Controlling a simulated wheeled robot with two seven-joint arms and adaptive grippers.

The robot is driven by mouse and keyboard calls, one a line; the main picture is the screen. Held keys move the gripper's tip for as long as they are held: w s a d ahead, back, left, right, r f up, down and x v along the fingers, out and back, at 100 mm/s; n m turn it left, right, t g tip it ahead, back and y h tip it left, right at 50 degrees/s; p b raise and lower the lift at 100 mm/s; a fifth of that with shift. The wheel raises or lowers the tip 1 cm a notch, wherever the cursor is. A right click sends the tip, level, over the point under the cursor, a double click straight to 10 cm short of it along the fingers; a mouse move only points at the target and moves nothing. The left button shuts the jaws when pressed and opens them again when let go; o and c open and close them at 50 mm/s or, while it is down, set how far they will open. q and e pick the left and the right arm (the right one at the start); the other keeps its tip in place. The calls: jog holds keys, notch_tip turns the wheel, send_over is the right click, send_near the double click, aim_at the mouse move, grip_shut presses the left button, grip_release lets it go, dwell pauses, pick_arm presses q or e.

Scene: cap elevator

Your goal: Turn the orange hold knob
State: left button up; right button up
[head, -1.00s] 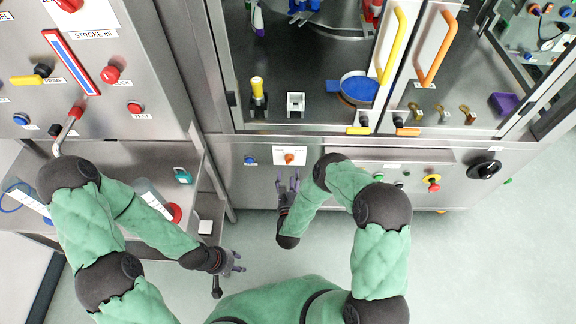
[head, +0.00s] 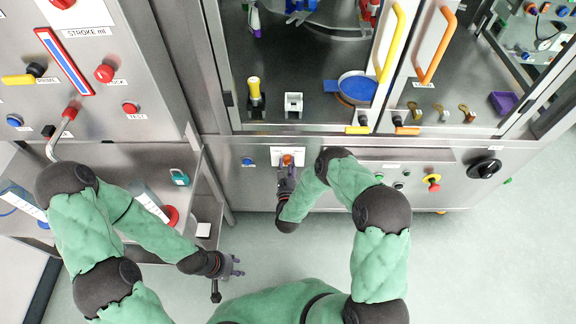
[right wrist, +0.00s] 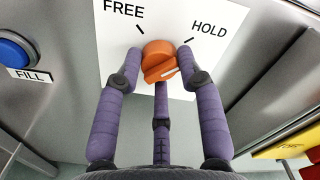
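The orange hold knob (right wrist: 158,62) sits on a white plate (right wrist: 200,20) marked FREE at the left and HOLD at the right. The knob also shows in the head view (head: 287,160), on the front panel below the glass doors. My right gripper (right wrist: 160,75) is at the knob, with purple fingers on its left, right and underside. The fingers are spread around the knob; whether they press on it is unclear. The knob's pale mark points to the right. My left gripper (head: 236,266) is away at the lower left, over the floor, and appears empty.
A blue FILL button (right wrist: 15,52) is left of the plate. A red and yellow button (head: 433,179) and a black rotary switch (head: 484,169) are further right on the panel. A shelf with a teal padlock (head: 180,178) stands at the left.

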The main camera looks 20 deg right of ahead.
jog(key=shift+d+n, duration=0.1)
jog(key=shift+n, duration=0.2)
jog(key=shift+d+r+n+b, duration=0.1)
jog(key=shift+n+b, duration=0.7)
jog(key=shift+n, duration=3.5)
jog(key=shift+r+n+b, duration=0.1)
jog(key=shift+n+b, duration=0.65)
jog(key=shift+n, duration=3.55)
jog(key=o, duration=1.1)
jog(key=shift+o, duration=0.2)
